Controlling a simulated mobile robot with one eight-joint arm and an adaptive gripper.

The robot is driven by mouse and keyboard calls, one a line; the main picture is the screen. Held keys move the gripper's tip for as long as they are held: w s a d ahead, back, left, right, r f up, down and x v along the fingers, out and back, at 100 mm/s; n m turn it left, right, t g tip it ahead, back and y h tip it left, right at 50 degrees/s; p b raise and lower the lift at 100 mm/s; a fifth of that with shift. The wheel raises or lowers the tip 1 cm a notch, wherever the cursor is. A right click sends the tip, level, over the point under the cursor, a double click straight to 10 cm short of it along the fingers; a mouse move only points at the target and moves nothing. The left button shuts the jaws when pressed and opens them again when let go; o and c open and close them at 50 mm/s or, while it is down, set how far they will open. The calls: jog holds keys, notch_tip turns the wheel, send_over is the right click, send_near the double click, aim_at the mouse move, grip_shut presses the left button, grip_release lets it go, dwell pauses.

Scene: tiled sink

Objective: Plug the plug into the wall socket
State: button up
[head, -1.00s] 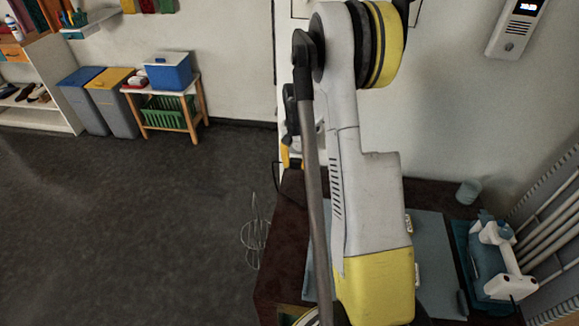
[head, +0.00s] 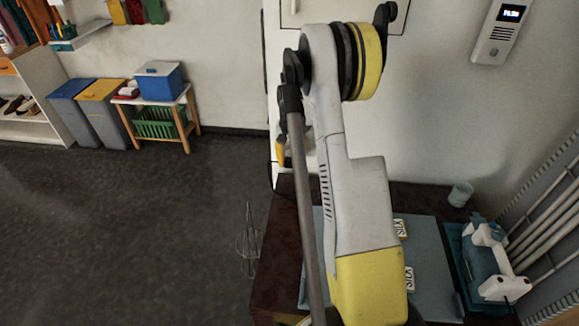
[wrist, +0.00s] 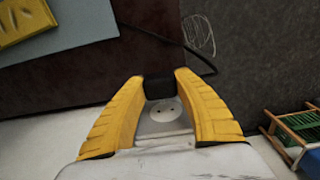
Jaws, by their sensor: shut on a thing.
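In the wrist view my gripper (wrist: 163,84) is shut on the black plug (wrist: 159,89), which sits between the two yellow fingertips. A dark cable (wrist: 200,57) trails from the plug's side up and to the right. The white wall socket (wrist: 160,110), with two small dark holes, shows just below the plug in the picture. The plug appears apart from the socket, but the gap is hard to judge. In the head view a yellow finger (head: 281,150) shows beside the wall; my arm hides the plug and most of the socket area.
A dark brown counter (head: 280,220) bears a grey-blue mat (head: 435,255), a cup (head: 461,194) and a teal and white device (head: 490,262). A wire whisk shape (head: 249,245) shows beside the counter. A stool with a blue box (head: 158,80) stands left; the floor between is clear.

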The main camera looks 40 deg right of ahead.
jog(key=shift+w+d, duration=0.55)
jog(key=shift+d, duration=0.15)
jog(key=shift+w+d+b, duration=0.3)
jog(key=shift+w+d, duration=0.1)
dwell(2.5)
jog(key=o, duration=1.1)
notch_tip(320, 180, up, 12)
